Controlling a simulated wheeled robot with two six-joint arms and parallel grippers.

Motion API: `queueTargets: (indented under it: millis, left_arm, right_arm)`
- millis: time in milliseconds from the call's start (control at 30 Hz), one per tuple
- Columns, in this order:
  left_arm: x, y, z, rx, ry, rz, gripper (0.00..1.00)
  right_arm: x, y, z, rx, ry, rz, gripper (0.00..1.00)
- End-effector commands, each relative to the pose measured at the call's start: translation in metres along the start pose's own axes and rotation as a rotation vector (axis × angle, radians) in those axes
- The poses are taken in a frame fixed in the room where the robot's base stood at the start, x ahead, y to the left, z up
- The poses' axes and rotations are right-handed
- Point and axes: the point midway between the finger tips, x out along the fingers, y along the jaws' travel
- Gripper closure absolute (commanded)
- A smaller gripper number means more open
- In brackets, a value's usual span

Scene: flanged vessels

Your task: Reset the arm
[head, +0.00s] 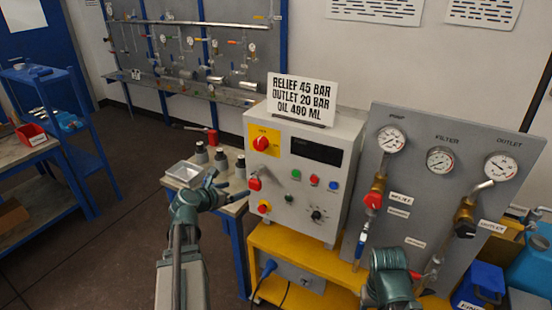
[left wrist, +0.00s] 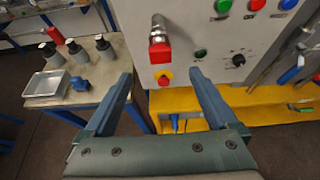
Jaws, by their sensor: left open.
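My left gripper (head: 230,188) is in front of the left side of the grey control box (head: 322,180), with its fingers pointing toward it. In the left wrist view my left gripper (left wrist: 158,80) is open, its two blue-grey fingers wide apart with nothing between them. A red handle on a metal stem (left wrist: 160,48) and a red knob on a yellow plate (left wrist: 165,77) show on the box beyond the fingertips; no contact is visible. A green joint of my right arm (head: 389,272) shows at the bottom of the head view; its gripper does not show.
A side table (left wrist: 90,103) with dark-topped bottles and a metal tray (left wrist: 46,84) stands left of the box. The yellow bench (head: 262,240) carries the box. A gauge panel (head: 430,200) with valves stands at right. Open floor (head: 110,245) lies at left.

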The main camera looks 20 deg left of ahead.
Motion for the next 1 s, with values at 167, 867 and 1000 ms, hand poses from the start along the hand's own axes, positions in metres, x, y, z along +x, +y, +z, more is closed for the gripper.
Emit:
queueTargets:
  millis: [167,867,1000]
  left_arm:
    - [0.002,-0.005,-0.001,0.021,0.007,-0.01,0.08]
    - [-0.009,-0.34,-0.132,2.097,0.169,-1.158,0.08]
    - [-0.036,-0.37,-0.154,2.46,0.082,-1.455,0.08]
  right_arm:
    - [0.0,0.0,0.0,0.0,0.0,0.0,0.38]
    - [0.0,0.0,0.0,0.0,0.0,0.0,0.38]
    - [0.0,0.0,0.0,0.0,0.0,0.0,0.38]
